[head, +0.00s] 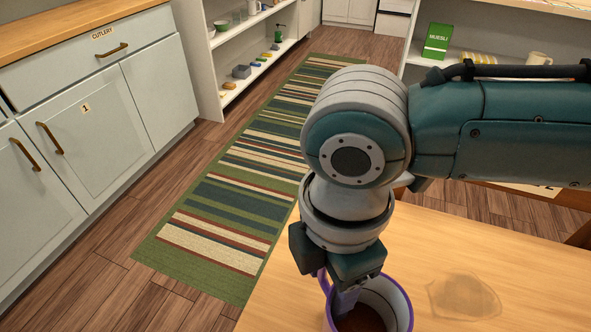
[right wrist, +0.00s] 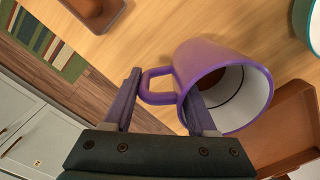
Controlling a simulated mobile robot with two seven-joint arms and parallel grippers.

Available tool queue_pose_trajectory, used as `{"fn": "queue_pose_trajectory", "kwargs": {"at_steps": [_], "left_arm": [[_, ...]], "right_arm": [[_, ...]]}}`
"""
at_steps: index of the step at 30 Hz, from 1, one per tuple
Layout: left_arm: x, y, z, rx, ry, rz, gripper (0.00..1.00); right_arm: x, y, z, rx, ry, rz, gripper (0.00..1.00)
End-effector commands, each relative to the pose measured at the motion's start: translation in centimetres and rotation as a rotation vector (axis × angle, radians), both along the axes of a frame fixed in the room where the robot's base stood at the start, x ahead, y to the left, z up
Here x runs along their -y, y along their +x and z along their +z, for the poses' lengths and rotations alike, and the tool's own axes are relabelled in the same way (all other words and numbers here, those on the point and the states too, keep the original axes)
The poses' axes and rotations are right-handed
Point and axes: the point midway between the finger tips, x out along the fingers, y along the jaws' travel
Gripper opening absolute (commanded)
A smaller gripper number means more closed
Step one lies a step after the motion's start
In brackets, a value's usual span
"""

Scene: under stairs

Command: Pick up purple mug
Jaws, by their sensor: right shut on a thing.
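The purple mug (head: 402,298), with a pale inside and something brown at its bottom, is at the lower edge of the head view. My right gripper (head: 345,297) reaches down to its handle side. In the right wrist view the mug (right wrist: 205,58) appears tilted, its handle pointing left. The two fingers of my right gripper (right wrist: 163,90) stand on either side of the handle and near wall, shut on the mug. I cannot tell whether its base touches the table. My left gripper is not in view.
The wooden table (head: 278,290) has a darker patch (head: 465,297) right of the mug. In the right wrist view, a brown tray-like object (right wrist: 288,125) lies close by the mug, and a teal-rimmed item (right wrist: 306,22) is at the corner. A striped rug (head: 225,190) and cabinets (head: 95,120) lie left.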

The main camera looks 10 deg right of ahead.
Motion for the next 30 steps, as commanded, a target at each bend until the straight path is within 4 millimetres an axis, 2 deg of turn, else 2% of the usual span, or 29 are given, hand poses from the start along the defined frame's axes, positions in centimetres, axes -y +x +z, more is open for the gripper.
{"fn": "queue_pose_trajectory", "kwargs": {"at_steps": [1, 18, 30], "left_arm": [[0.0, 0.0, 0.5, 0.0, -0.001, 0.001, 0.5], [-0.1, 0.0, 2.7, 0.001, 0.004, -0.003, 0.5], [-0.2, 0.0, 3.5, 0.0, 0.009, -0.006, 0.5]], "right_arm": [[0.0, 0.1, 1.0, 0.003, 0.002, 0.001, 0.0], [0.0, 0.1, 9.6, 0.002, 0.002, 0.001, 0.0], [0.0, 0.1, 13.9, 0.002, 0.001, 0.0, 0.0]]}}
